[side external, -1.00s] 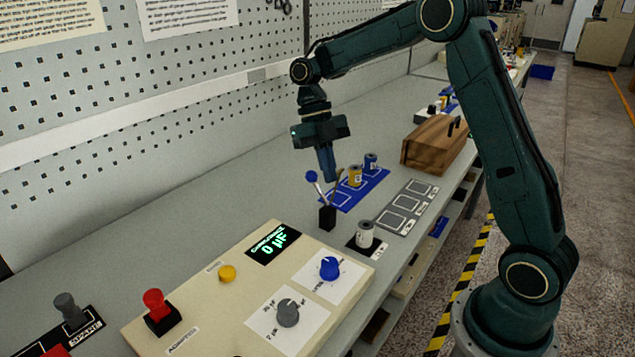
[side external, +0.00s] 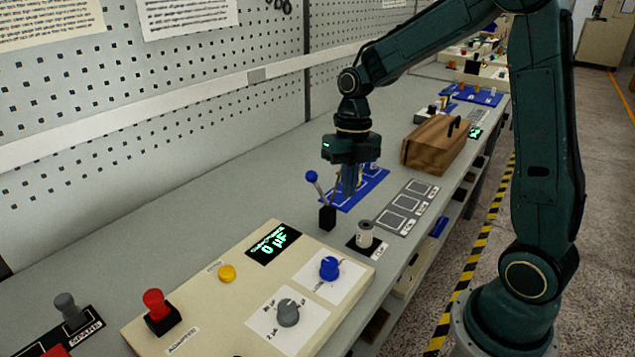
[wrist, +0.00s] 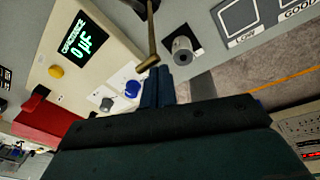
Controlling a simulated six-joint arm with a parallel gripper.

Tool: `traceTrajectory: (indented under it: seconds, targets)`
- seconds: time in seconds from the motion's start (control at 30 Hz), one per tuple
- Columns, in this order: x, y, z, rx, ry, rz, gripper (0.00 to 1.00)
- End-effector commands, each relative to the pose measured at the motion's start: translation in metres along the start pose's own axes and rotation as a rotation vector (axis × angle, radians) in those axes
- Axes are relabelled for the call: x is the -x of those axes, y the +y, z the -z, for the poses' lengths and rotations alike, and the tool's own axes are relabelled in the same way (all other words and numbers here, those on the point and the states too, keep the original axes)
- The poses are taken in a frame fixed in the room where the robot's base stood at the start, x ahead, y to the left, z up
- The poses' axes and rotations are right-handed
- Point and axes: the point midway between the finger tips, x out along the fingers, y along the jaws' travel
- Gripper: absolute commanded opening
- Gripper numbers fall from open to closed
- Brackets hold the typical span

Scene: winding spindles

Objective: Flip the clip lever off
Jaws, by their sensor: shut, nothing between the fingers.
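A lever with a blue ball (side external: 312,177) on a thin stick stands tilted left on a small black base (side external: 327,217). A thin brass arm (wrist: 152,35) also rises from this base, and in the wrist view its end is close to my fingers. My gripper (side external: 349,190) is shut and empty, just right of the lever and above the table. Its blue fingertips also show in the wrist view (wrist: 157,82). I cannot tell whether they touch the brass arm. The blue ball is not visible in the wrist view.
A white spindle (side external: 364,235) stands on a black pad near the base. A beige panel (side external: 210,310) with knobs, a red lever (side external: 157,304) and a "0 µF" display (side external: 273,242) lies in front.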

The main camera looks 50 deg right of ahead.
Motion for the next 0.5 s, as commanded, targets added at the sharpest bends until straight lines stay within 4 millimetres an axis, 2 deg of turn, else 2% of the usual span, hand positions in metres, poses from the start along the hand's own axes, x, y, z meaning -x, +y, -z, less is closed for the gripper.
traceTrajectory:
  seconds: [0.5]
  targets:
    - [-0.0106, -0.0071, 0.0104, 0.032, -0.200, -0.096, 0.00]
